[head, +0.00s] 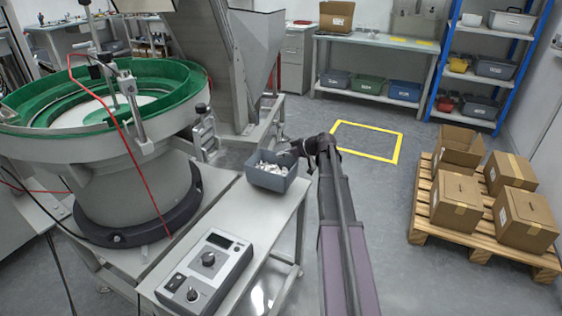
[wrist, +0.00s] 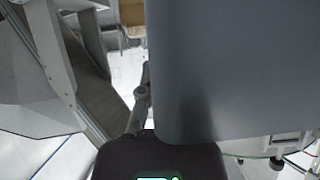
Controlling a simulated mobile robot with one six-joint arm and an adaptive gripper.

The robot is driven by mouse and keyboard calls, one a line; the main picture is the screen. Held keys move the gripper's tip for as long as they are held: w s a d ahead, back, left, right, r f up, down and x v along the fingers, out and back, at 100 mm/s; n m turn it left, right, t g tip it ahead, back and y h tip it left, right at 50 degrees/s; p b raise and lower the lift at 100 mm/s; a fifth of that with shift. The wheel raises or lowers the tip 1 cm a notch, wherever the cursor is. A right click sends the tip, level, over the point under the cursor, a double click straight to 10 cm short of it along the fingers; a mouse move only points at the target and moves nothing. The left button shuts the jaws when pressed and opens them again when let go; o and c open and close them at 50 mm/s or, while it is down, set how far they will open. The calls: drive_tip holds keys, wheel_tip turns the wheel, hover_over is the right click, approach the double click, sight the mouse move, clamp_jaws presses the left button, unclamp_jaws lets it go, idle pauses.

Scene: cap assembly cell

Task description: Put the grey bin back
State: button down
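The grey bin (head: 270,180) is at the far end of the light bench beside the feeder, full of small white parts. I cannot tell whether it rests on the bench top or hangs just above it. My gripper (head: 297,151) is at the bin's right rim in the head view. In the wrist view the bin (wrist: 235,70) fills the upper right as a plain grey wall. One finger of my gripper (wrist: 146,98) lies along the wall's left edge; the other finger is hidden behind the bin. The gripper appears shut on the bin's wall.
A control box (head: 205,270) sits on the near bench top. The bowl feeder (head: 135,190) stands left, a steel hopper (head: 250,45) behind. A yellow floor square (head: 367,141) is empty. Cartons stand on a pallet (head: 480,247) at right. A back table (head: 375,40) and blue shelf (head: 452,55) hold bins.

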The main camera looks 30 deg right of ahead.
sight(272, 170)
drive_tip(key=shift+w+d, duration=0.15)
drive_tip(key=shift+w, duration=0.15)
drive_tip(key=shift+w, duration=0.1)
drive_tip(key=shift+w+d+f+b, duration=0.1)
drive_tip(key=shift+w+f+b, duration=0.05)
drive_tip(key=shift+f+b, duration=0.45)
drive_tip(key=shift+w+d+f+b, duration=0.1)
drive_tip(key=shift+w+f+b, duration=0.1)
drive_tip(key=shift+f+b, duration=0.45)
drive_tip(key=shift+w+d+f+b, duration=0.1)
drive_tip(key=shift+w+f+b, duration=0.05)
drive_tip(key=shift+f+b, duration=0.45)
drive_tip(key=shift+f, duration=0.15)
drive_tip(key=c, duration=0.8)
unclamp_jaws()
